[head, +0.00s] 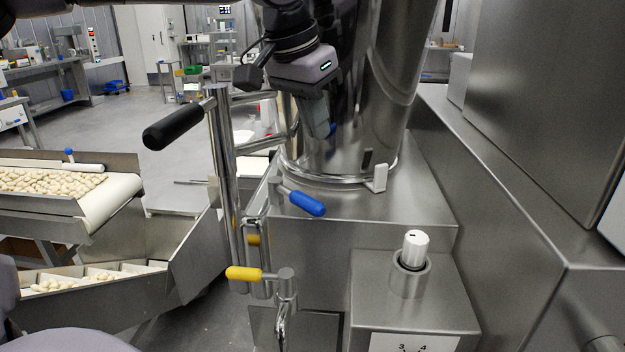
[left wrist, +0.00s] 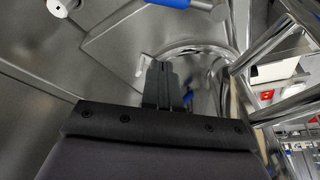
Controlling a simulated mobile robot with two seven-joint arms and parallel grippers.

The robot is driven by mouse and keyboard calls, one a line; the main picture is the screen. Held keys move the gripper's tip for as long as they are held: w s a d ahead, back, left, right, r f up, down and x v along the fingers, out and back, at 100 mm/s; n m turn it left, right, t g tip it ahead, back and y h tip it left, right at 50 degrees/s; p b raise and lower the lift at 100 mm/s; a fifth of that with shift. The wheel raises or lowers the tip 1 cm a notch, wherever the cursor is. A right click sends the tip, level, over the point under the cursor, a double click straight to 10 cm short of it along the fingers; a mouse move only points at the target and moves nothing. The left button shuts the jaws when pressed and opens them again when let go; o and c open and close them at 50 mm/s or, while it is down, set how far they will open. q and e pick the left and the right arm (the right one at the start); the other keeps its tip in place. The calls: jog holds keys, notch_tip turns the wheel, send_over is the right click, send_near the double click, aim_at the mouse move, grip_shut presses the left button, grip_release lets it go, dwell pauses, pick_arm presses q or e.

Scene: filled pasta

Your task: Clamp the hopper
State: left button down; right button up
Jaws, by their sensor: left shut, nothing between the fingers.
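The hopper (head: 365,120) is a tall shiny steel cylinder standing on the machine's flat top, with a ring flange (head: 330,182) at its foot. A clamp lever with a blue grip (head: 308,204) sits at the front left of the flange; its blue grip (left wrist: 170,3) also shows at the top edge of the left wrist view. A small pale block (head: 380,178) sits at the flange's right; it also shows in the left wrist view (left wrist: 141,65). My left gripper (head: 319,130) is shut and empty in front of the hopper wall, above the blue lever. My right gripper is not visible.
A black-handled lever (head: 174,124) on an upright post stands left of the hopper. A yellow-handled valve (head: 244,273) is below it. A white-capped knob (head: 415,245) stands front right. Conveyors with pasta (head: 50,183) are at left; tall steel housings rise at right.

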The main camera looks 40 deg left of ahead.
pick_arm(q)
jog(key=x, duration=1)
jog(key=shift+f, duration=0.1)
jog(key=s, duration=0.3)
jog(key=shift+a, duration=0.25)
jog(key=shift+s+a+f, duration=0.1)
jog(key=shift+s, duration=0.45)
